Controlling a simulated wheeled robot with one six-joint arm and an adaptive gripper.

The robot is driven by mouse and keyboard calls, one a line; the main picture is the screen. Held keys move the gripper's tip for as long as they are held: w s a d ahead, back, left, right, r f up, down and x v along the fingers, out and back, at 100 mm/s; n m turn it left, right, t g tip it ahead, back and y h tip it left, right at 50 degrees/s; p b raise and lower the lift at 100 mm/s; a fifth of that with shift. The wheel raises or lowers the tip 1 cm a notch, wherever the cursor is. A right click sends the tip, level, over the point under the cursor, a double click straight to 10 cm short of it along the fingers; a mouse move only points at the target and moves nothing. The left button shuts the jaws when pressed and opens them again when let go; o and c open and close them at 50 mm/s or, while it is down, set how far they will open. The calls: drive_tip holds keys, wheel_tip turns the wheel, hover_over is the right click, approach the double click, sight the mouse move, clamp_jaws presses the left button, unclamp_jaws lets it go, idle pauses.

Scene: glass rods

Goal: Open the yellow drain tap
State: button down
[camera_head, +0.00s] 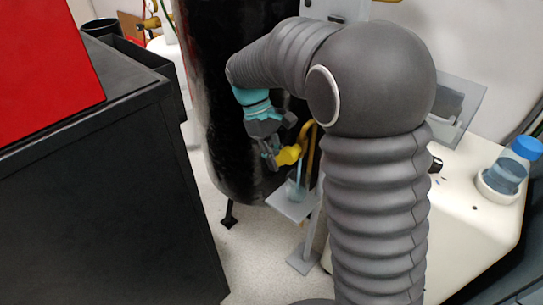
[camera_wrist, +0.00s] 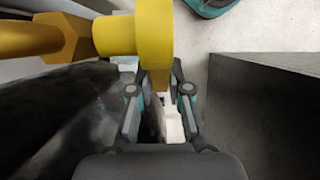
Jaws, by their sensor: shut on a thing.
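The yellow drain tap (camera_head: 288,155) sticks out at the lower front of a tall black tank (camera_head: 225,110). In the wrist view its yellow body (camera_wrist: 115,35) and a yellow handle (camera_wrist: 153,40) fill the upper left. My gripper (camera_head: 270,152) is at the tap, left of its body in the head view. In the wrist view my gripper (camera_wrist: 158,85) has a finger on each side of the handle's lower end and is shut on it. How far the handle is turned I cannot tell.
A small grey stand (camera_head: 293,205) with a clear vessel (camera_head: 297,188) is below the tap. A black cabinet (camera_head: 110,200) with a red panel (camera_head: 45,60) stands at the left. A white unit (camera_head: 455,215) with a blue-capped bottle (camera_head: 510,165) is at the right.

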drive_tip(key=c, duration=1.1)
unclamp_jaws()
wheel_tip(320, 180, up, 10)
drive_tip(key=shift+f, duration=0.1)
drive_tip(key=shift+c, duration=0.3)
